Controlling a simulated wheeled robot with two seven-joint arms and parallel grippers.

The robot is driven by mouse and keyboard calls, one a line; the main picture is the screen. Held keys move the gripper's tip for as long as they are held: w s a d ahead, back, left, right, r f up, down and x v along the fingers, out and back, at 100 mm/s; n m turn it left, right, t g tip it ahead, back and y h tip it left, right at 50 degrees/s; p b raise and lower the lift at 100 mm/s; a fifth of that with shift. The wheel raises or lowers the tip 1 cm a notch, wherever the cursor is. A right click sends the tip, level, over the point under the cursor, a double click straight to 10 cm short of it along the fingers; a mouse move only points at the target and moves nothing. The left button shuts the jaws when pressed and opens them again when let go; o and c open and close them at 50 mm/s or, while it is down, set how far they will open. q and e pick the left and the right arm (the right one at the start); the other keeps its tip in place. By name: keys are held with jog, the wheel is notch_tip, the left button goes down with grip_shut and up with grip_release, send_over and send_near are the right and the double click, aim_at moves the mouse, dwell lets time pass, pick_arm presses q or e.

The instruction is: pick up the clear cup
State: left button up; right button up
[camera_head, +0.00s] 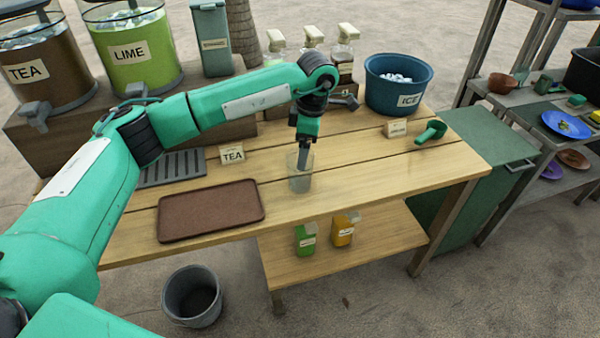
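The clear cup (299,182) stands upright on the wooden table, right of the brown tray. My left gripper (303,152) points straight down over it. Its fingertips are at the cup's rim and appear to reach into or overlap the cup. I cannot tell whether the fingers are open or shut, or whether they touch the cup wall. My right gripper is not in view.
A brown tray (211,211) lies left of the cup, with a TEA sign (232,154) behind. A blue ICE bucket (398,85) and green scoop (431,132) are to the right. TEA (28,72) and LIME (130,53) dispensers stand back left. Table right of the cup is clear.

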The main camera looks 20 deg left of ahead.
pick_arm(q)
jog(key=f, duration=0.3)
jog(key=a+f, duration=0.1)
jog(key=f, duration=0.2)
jog(key=shift+w+a+f+p, duration=0.1)
jog(key=shift+w+a+p, duration=0.1)
jog(key=shift+p, duration=0.15)
jog(key=c, duration=1.1)
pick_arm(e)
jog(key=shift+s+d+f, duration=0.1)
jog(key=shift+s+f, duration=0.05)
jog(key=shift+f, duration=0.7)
